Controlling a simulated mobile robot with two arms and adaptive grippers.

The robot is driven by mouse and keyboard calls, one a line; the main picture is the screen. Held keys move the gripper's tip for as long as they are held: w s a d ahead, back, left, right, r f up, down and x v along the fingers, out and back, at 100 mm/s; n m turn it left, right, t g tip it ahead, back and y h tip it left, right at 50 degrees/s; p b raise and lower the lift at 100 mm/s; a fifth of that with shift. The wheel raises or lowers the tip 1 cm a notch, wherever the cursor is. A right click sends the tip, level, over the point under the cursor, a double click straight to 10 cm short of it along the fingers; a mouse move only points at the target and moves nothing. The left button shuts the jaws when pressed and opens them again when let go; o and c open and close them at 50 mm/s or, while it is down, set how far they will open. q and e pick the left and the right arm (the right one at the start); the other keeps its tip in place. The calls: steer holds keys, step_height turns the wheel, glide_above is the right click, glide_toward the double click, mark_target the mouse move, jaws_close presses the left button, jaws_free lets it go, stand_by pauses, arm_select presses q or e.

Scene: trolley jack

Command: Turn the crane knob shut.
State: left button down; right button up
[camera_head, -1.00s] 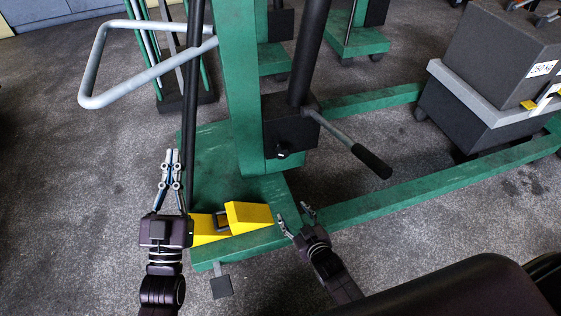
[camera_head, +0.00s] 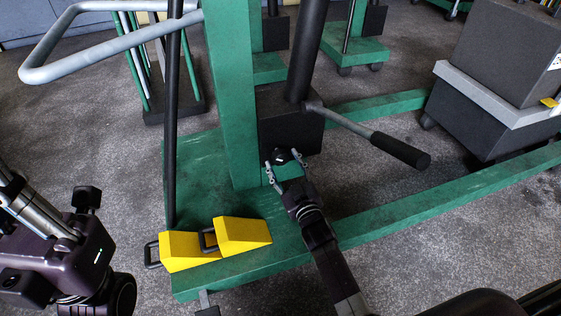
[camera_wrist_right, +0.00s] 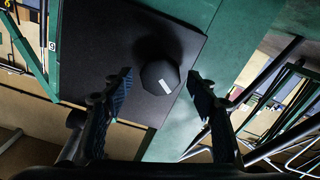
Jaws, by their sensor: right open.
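The crane knob (camera_head: 281,156) is a small black knob on the dark pump block (camera_head: 276,120) at the foot of the crane's mast. In the right wrist view the knob (camera_wrist_right: 160,77) is faceted, with a white mark on its face. My right gripper (camera_head: 284,169) is open, its fingertips either side of the knob in the head view. In the wrist view its fingers (camera_wrist_right: 160,90) stand left and right of the knob with gaps. Contact is not visible. Part of my left arm shows at the lower left; its fingertips do not.
A pump lever with a black grip (camera_head: 400,149) sticks out right of the block. Yellow wedges (camera_head: 190,250) lie on the green base (camera_head: 195,165). A grey handle (camera_head: 110,43) juts out at upper left. Dark weights (camera_head: 500,60) stand at right.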

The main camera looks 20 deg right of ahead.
steer(key=shift+w+b, duration=0.35)
steer(key=shift+w, duration=1)
steer(key=c, duration=1.2)
